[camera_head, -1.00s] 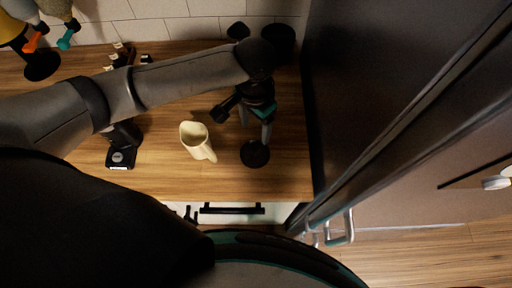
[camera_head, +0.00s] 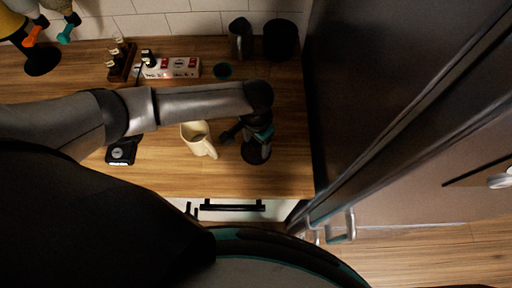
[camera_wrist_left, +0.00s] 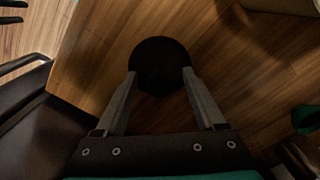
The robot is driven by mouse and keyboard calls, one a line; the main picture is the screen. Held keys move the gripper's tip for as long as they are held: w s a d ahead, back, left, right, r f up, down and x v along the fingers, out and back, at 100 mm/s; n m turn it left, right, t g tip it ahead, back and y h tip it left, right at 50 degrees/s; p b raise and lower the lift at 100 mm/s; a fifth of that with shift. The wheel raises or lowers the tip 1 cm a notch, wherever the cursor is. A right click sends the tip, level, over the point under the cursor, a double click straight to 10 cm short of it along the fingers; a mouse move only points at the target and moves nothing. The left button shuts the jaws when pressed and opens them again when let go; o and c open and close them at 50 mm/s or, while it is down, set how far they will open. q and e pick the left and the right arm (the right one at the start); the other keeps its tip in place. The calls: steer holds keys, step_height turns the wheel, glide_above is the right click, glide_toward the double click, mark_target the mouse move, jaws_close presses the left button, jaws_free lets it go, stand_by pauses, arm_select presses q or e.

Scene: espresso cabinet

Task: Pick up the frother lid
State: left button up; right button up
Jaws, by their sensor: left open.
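The frother lid, which I take to be the dark round piece (camera_head: 257,154), lies on the wooden counter near its front edge. In the left wrist view the lid (camera_wrist_left: 160,58) is a black disc. My left gripper (camera_head: 260,138) is over it, pointing down and partly covering it in the head view. In the left wrist view the open fingers of my left gripper (camera_wrist_left: 160,74) reach the disc's left and right sides. I cannot tell whether they touch it. My right gripper is not in view.
A cream pitcher (camera_head: 197,139) stands just left of my left gripper. A small black device (camera_head: 121,151) is farther left. A power strip (camera_head: 172,68), a dark cup (camera_head: 240,38) and a black canister (camera_head: 279,39) are at the back. A tall dark appliance (camera_head: 375,90) borders the right.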

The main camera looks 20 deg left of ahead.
arm_select(q)
steer(key=shift+c, duration=0.3)
jaws_close()
stand_by(0.3)
